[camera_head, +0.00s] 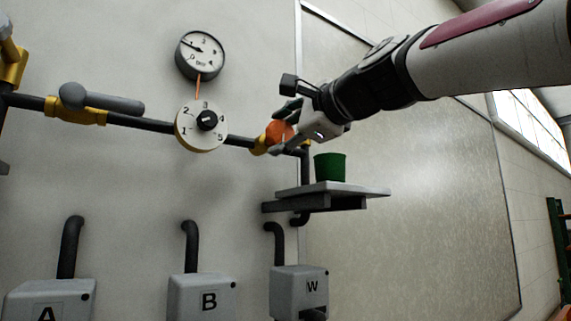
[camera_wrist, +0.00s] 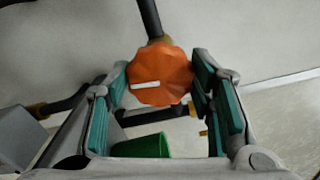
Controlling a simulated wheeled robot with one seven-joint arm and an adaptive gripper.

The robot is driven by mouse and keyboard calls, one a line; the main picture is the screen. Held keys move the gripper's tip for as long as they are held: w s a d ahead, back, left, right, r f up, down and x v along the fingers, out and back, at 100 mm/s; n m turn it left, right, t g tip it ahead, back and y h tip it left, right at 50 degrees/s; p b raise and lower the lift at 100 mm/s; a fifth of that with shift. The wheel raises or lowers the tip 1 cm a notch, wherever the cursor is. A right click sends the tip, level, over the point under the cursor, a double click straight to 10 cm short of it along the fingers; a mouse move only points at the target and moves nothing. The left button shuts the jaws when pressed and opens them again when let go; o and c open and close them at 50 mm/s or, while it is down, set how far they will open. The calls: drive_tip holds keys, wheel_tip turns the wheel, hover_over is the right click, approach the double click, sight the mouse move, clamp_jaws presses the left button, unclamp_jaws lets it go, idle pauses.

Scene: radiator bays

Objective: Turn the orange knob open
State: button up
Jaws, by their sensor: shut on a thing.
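The orange knob (camera_head: 279,132) is round with a scalloped rim and sits on a yellow valve body (camera_head: 259,145) on the dark pipe. In the wrist view the knob (camera_wrist: 160,75) shows a white mark on its face, running nearly level across its left half. My gripper (camera_head: 284,128) reaches it from the right in the head view. In the wrist view its teal-padded fingers (camera_wrist: 160,88) stand on either side of the knob, shut on it. Part of the knob is hidden by the fingers in the head view.
A green cup (camera_head: 330,167) stands on a small shelf (camera_head: 361,190) just below my gripper. A pressure gauge (camera_head: 200,56), a numbered dial (camera_head: 190,140) and a grey lever (camera_head: 105,101) are to the left. Boxes A (camera_head: 20,298), B (camera_head: 185,296) and W (camera_head: 283,284) are below.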

drive_tip(key=n+b, duration=0.1)
drive_tip(key=n, duration=0.1)
drive_tip(key=n+b, duration=0.2)
drive_tip(key=n, duration=0.1)
drive_tip(key=shift+w+f+n, duration=0.1)
drive_tip(key=shift+f+n, duration=0.15)
drive_tip(key=shift+n, duration=0.05)
drive_tip(key=n+b, duration=0.2)
drive_tip(key=n, duration=0.2)
drive_tip(key=n+b, duration=0.2)
drive_tip(key=n, duration=0.3)
drive_tip(key=shift+f+b, duration=0.1)
drive_tip(key=shift+b, duration=0.3)
drive_tip(key=n+b, duration=0.1)
drive_tip(key=n, duration=0.3)
drive_tip(key=shift+n+b, duration=0.3)
drive_tip(key=shift+b, duration=0.1)
drive_tip(key=n+b, duration=0.1)
drive_tip(key=n, duration=0.3)
drive_tip(key=shift+w, duration=0.1)
drive_tip(key=n+b, duration=0.1)
drive_tip(key=n, duration=0.4)
drive_tip(key=n+b, duration=0.1)
drive_tip(key=n, duration=0.3)
drive_tip(key=shift+d+n, duration=0.1)
drive_tip(key=shift+n, duration=2.4)
